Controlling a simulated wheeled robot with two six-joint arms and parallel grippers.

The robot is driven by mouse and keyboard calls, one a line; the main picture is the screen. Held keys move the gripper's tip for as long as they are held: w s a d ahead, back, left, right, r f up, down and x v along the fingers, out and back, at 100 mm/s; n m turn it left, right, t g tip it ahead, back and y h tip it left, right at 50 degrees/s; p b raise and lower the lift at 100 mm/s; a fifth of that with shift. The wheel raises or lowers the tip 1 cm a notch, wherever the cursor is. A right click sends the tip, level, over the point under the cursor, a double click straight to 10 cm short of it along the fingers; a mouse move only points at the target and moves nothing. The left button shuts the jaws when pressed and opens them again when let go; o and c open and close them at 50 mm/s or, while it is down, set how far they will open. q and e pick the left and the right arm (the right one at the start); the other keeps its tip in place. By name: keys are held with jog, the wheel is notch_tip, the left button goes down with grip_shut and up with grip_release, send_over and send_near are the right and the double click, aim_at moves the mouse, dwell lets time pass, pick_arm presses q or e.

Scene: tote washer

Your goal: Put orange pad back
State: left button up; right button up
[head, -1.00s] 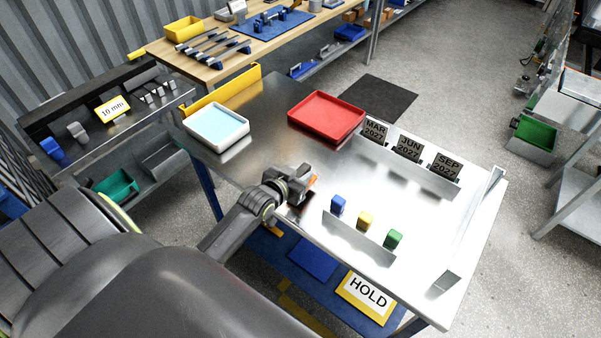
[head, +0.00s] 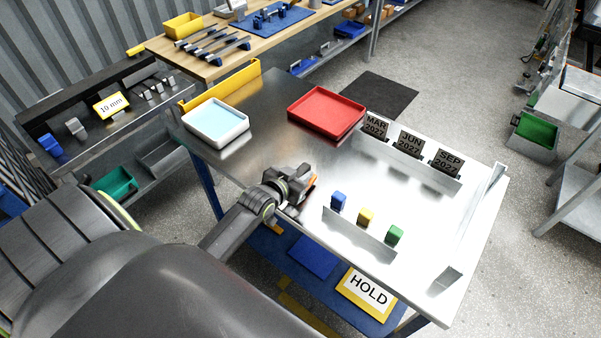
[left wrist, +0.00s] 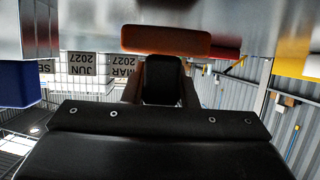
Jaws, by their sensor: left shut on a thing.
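My left gripper (head: 304,190) is low over the front edge of the steel table, left of the blue pad. It is shut on the orange pad (left wrist: 165,41), which lies crosswise at the fingertips in the left wrist view. In the head view only a sliver of the orange pad (head: 313,182) shows past the fingers. A blue pad (head: 338,201), a yellow pad (head: 365,217) and a green pad (head: 394,235) stand in a row behind a low metal strip (head: 352,235). Whether the orange pad touches the table I cannot tell. My right gripper is not in view.
A red tray (head: 325,134) and a white tray with a blue inside (head: 243,137) sit toward the back of the table. Date blocks (head: 410,143) stand along the far edge. The table middle (head: 400,190) is clear. A HOLD sign (head: 367,287) is below.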

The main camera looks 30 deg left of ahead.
pick_arm(q)
jog(key=shift+f, duration=0.1)
dwell(0.3)
jog(key=shift+f+b, duration=0.4)
jog(key=shift+f, duration=0.15)
jog(key=shift+f, duration=0.15)
dwell(0.3)
jog(key=o, duration=2.2)
jog(key=shift+s, duration=0.1)
jog(key=shift+s+p, duration=0.4)
jog(key=shift+s, duration=0.3)
jog(key=shift+s+p, duration=0.4)
jog(key=shift+s, duration=3.35)
